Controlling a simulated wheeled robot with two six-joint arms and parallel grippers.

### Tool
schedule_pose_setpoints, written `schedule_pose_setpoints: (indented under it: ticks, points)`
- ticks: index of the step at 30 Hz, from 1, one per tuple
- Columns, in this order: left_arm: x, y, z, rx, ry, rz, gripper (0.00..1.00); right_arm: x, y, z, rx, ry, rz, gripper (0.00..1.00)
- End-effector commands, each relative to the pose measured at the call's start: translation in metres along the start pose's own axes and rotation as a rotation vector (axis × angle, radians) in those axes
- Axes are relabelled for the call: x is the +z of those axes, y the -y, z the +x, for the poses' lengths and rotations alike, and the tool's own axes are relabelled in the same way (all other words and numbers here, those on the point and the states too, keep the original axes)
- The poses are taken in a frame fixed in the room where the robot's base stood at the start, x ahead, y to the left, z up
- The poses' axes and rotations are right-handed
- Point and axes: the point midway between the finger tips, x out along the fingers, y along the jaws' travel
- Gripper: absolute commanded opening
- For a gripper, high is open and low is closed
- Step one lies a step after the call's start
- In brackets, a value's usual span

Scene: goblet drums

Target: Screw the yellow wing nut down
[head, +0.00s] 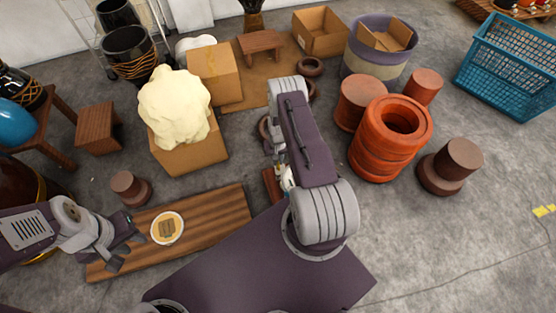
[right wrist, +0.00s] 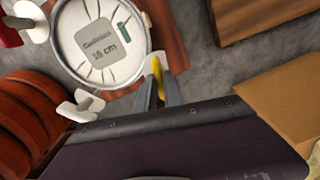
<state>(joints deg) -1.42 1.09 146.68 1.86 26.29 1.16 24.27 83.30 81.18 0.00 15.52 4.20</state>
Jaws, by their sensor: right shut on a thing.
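The yellow wing nut (right wrist: 156,66) shows in the right wrist view at the lower right edge of a round, pale drum-like disc (right wrist: 68,52) with a metal rim and a grey label. My right gripper (right wrist: 158,78) is shut on the yellow wing nut, one finger on each side. Whatever the nut sits on is hidden by the fingers. In the head view my right arm covers the disc and most of this gripper. My left gripper (head: 122,247) is open and empty over the wooden board at the left.
White wing-shaped pieces (right wrist: 80,105) sit around the disc. Orange-red stacked rings (head: 375,150) stand right of my right arm. A cardboard box (head: 190,153) with a cream lump is behind.

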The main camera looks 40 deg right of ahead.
Motion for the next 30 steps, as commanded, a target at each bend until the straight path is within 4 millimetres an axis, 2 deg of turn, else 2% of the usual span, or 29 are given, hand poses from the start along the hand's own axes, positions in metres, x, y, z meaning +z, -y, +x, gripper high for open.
schedule_pose_setpoints:
  ticks: [11, 12, 14, 23, 26, 30]
  points:
    - [0.0, 0.0, 0.0, 0.0, 0.0, 0.0, 0.31, 0.0, 0.0, 0.0, 0.0, -0.001, 0.003, 0.0]
    - [0.0, 0.0, 0.0, 0.0, 0.0, 0.0, 0.31, 0.0, 0.0, 0.0, 0.0, -0.001, 0.003, 0.17]
    - [0.0, 0.0, 0.0, 0.0, 0.0, 0.0, 0.31, 0.0, 0.0, 0.0, 0.0, -0.001, 0.003, 0.34]
    - [0.0, 0.0, -0.001, 0.0, 0.0, 0.0, 0.31, 0.0, 0.0, -0.001, 0.0, -0.001, 0.003, 0.34]
    - [-0.001, 0.0, -0.01, 0.0, 0.0, 0.0, 0.31, 0.0, 0.0, -0.015, 0.0, -0.001, 0.003, 0.34]
    - [-0.003, -0.001, -0.029, 0.0, 0.0, 0.0, 0.31, -0.001, 0.0, -0.05, 0.0, -0.003, 0.003, 0.34]
